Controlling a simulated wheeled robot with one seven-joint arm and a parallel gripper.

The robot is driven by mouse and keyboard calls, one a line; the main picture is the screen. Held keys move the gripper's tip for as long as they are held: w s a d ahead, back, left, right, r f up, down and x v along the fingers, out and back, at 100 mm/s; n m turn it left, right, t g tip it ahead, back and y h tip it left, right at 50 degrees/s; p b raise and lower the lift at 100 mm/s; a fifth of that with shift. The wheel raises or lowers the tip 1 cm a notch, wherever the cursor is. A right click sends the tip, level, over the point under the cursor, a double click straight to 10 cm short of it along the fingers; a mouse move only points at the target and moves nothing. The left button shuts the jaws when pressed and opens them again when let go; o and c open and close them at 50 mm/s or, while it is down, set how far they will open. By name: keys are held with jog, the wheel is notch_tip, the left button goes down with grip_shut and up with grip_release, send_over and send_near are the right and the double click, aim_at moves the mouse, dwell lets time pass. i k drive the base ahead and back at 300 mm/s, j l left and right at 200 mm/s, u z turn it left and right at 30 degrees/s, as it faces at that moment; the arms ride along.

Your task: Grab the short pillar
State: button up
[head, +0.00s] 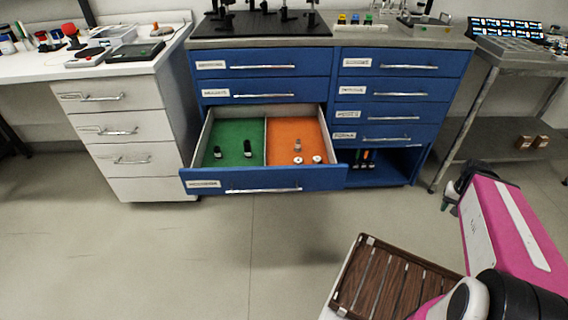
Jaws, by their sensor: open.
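Two black pillars stand in the green left compartment of the open drawer. The short pillar (217,152) is the left one and looks lower than the taller pillar (247,148) to its right. My gripper (448,206) is at the right in the head view, at the end of my pink arm, well apart from the drawer. It is open, and I see nothing in it. Its fingers are small and partly hidden by the wrist.
The open blue drawer (262,182) has a divider and an orange right compartment (283,131) with a small metallic post (297,145) and two white round pieces. A slatted wooden tray (392,282) is in front. The floor before the drawer is clear. A metal table (515,62) stands right.

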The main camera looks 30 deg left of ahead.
aim_at(297, 148)
jog(key=k+u, duration=0.2)
jog(key=u, duration=0.15)
jog(key=k+j+u, duration=0.1)
jog(key=u, duration=0.25)
jog(key=k+j+u, duration=0.1)
jog(key=k+u, duration=0.15)
jog(key=u, duration=0.15)
jog(key=l+u, duration=0.65)
jog(key=l, duration=0.2)
jog(key=l+u, duration=0.35)
jog(key=i+l, duration=0.35)
jog(key=k+l+z, duration=0.1)
